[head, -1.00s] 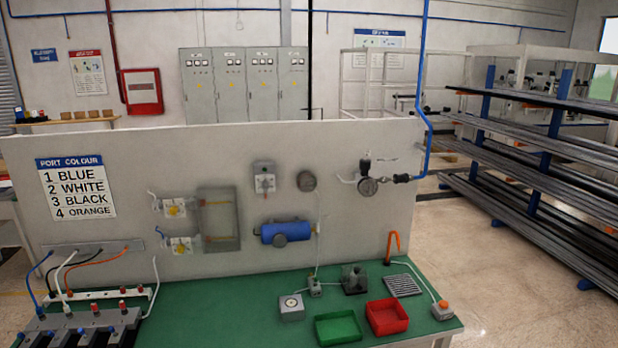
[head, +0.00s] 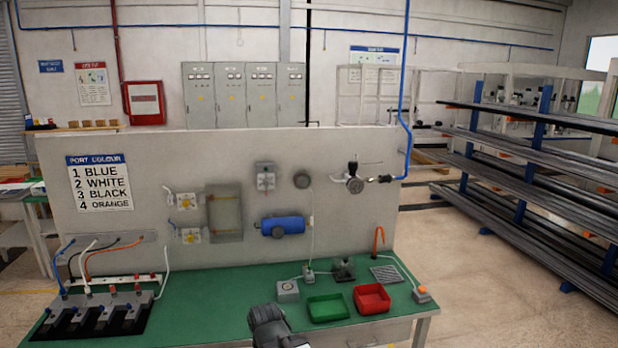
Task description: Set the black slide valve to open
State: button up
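Blue, white, black and orange hoses arc from a wall strip (head: 108,246) down toward a white rail (head: 115,281) behind the blocks. The black hose (head: 72,262) is thin and partly behind the white one. I cannot tell which block is the black valve or its slide position. My gripper (head: 267,312) shows dark at the bottom centre, over the bench's front, well right of the blocks. Its fingers are not clear, and nothing is visibly held.
A port colour sign (head: 99,182) lists 1 blue, 2 white, 3 black, 4 orange. A green tray (head: 328,308), a red tray (head: 372,298) and a small box with a dial (head: 287,291) stand on the green bench (head: 205,300). The bench between valves and dial box is clear.

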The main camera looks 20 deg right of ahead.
aim_at(384, 178)
jog(key=u, duration=0.3)
jog(key=i, duration=1)
jog(key=z, duration=0.1)
